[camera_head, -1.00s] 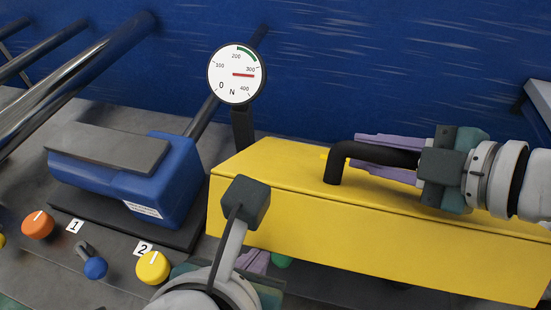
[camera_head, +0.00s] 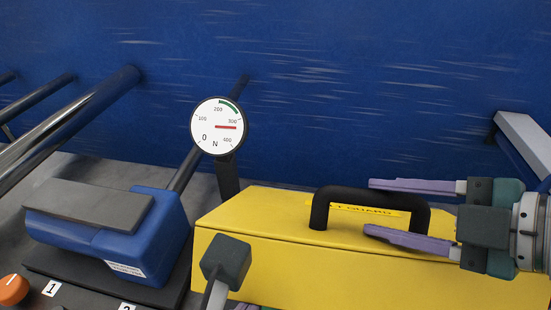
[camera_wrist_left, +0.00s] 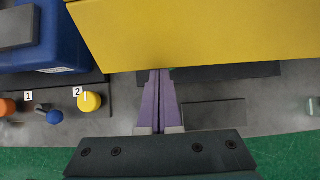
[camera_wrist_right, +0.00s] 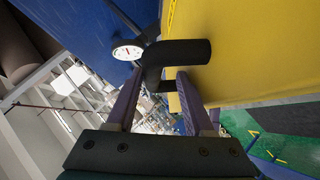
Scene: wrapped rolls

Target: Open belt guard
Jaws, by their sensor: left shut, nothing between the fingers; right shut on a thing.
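The yellow belt guard (camera_head: 390,268) is a long box at the lower right in the head view, with a black arched handle (camera_head: 320,212) on top and a partly hidden label behind it. My right gripper (camera_head: 368,207) comes in from the right, its purple fingers on either side of the handle. The right wrist view shows the handle (camera_wrist_right: 185,52) at those fingers. My left gripper (camera_wrist_left: 158,75) is shut and empty, its tips at the guard's front edge (camera_wrist_left: 200,62) in the left wrist view.
A blue unit (camera_head: 120,235) with a grey top stands left of the guard. A round gauge (camera_head: 218,126) rises behind, its red needle near 300. An orange knob (camera_wrist_left: 7,107), a blue-tipped lever (camera_wrist_left: 55,117) and a yellow knob (camera_wrist_left: 89,101) sit on the front panel.

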